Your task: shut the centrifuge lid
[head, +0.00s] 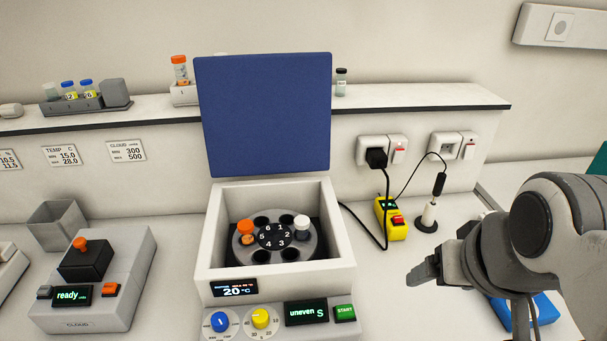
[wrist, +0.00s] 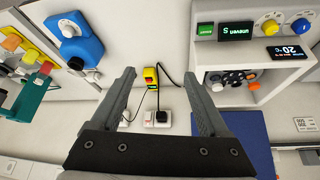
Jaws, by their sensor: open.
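The centrifuge (head: 217,262) stands on the bench in the middle of the head view. Its blue lid (head: 265,115) is raised upright at the back. The rotor (head: 275,255) inside is exposed, with an orange-capped tube (head: 245,232) and a white-capped tube (head: 301,228) in it. The centrifuge display (head: 307,313) reads "uneven S". My gripper (head: 420,277) is to the right of the centrifuge, apart from it, open and empty. In the wrist view my gripper (wrist: 163,85) shows two spread fingers; the centrifuge (wrist: 265,85) and part of the blue lid (wrist: 250,135) are at the right.
A cloud meter (head: 110,290) showing "ready" stands left of the centrifuge. A yellow power switch (head: 392,218) with cables and a small stand (head: 428,215) are to its right. A shelf (head: 420,100) runs behind the lid, with tubes on it.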

